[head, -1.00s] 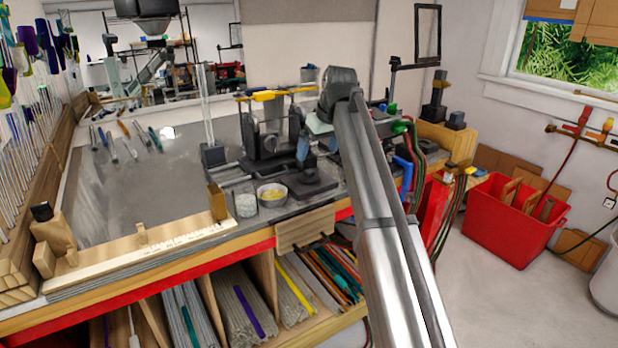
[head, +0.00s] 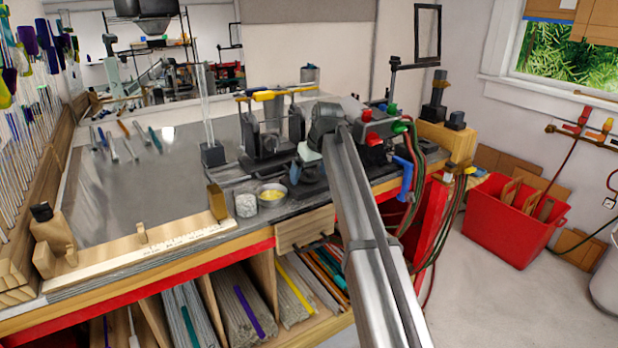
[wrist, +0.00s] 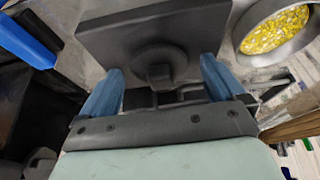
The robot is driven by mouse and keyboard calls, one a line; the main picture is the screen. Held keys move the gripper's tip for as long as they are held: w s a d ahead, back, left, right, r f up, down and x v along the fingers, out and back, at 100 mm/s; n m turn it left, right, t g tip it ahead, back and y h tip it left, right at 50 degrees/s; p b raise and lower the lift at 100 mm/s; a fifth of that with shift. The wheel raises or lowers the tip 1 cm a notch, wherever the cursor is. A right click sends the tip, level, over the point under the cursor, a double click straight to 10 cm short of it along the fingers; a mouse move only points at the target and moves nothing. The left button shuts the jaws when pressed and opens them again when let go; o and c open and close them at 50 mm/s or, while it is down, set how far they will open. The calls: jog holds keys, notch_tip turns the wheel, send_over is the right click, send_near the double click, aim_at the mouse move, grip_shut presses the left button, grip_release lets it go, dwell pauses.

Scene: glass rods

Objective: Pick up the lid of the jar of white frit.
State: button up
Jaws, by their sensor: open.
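A small jar with whitish contents (head: 246,204) stands near the bench's front edge in the head view; I take it for the jar of white frit. I cannot make out its lid clearly. The fingers look apart from the knob, and I cannot tell whether this plate is the lid. In the head view my gripper (head: 299,172) is right of the jar, partly hidden by my arm.
A metal bowl of yellow frit (head: 272,194) stands right beside the jar; it also shows at the wrist view's upper right (wrist: 275,30). A dark torch stand (head: 268,140) is behind. A wooden ruler (head: 150,240) lies along the front edge.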

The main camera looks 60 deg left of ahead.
aim_at(310, 171)
jog(key=c, duration=1.1)
jog(key=shift+r, duration=0.1)
jog(key=shift+r, duration=0.5)
notch_tip(310, 171, up, 7)
jog(key=shift+f, duration=0.2)
jog(key=s+a+r+n, duration=0.1)
jog(key=s+r, duration=0.1)
jog(key=s, duration=0.6)
jog(key=s+a+r+n, duration=0.1)
jog(key=s+r, duration=0.1)
jog(key=s, duration=0.5)
jog(key=s+d+m, duration=0.2)
jog(key=s+d, duration=0.2)
jog(key=s, duration=0.1)
jog(key=shift+s+d+f, duration=0.15)
jog(key=shift+s+d, duration=0.1)
jog(key=shift+s, duration=0.1)
